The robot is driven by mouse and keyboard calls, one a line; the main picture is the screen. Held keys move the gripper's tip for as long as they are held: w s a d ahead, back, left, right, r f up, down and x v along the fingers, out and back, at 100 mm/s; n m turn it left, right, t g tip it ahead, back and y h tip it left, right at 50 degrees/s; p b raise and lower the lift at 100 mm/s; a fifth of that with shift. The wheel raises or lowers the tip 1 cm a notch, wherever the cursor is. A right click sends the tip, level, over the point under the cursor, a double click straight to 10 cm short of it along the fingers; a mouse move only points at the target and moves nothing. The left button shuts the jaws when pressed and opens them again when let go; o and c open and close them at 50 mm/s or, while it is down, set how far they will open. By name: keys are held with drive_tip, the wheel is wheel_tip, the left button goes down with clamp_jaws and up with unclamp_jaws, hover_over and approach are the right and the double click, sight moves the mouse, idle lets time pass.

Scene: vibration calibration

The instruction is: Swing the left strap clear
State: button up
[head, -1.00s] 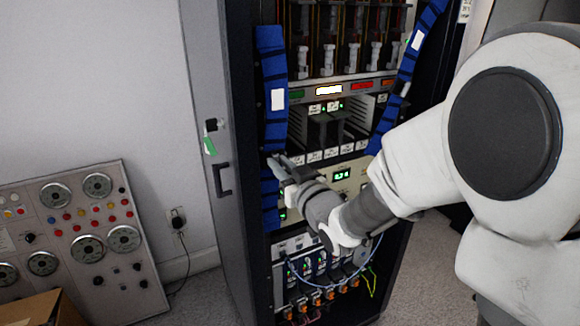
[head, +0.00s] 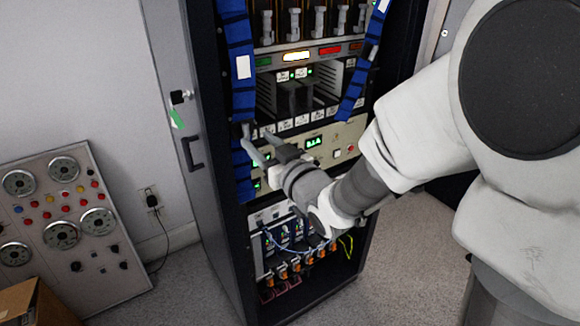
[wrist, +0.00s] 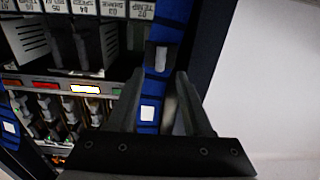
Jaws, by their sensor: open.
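The left strap (head: 236,60) is a blue webbing band with dark cross bars and a white label. It hangs down the left front edge of the cabinet in the head view. My gripper (head: 258,146) is open near its lower middle. In the wrist view the strap (wrist: 175,20) runs between the two spread fingers of my gripper (wrist: 158,95), and its white label shows between them. A dark block with a grey tab (wrist: 160,57) sits on the strap just beyond the fingertips. I cannot tell whether a finger touches it.
A second blue strap (head: 357,90) hangs on the cabinet's right side. The rack between holds modules and a panel with a green display (head: 314,142). The open cabinet door (head: 185,130) stands at left. A gauge panel (head: 70,225) leans on the wall, with a cardboard box (head: 35,303) before it.

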drive_tip(key=b+v, duration=1.2)
drive_tip(key=v, duration=0.1)
idle(0.4)
drive_tip(key=shift+c, duration=0.3)
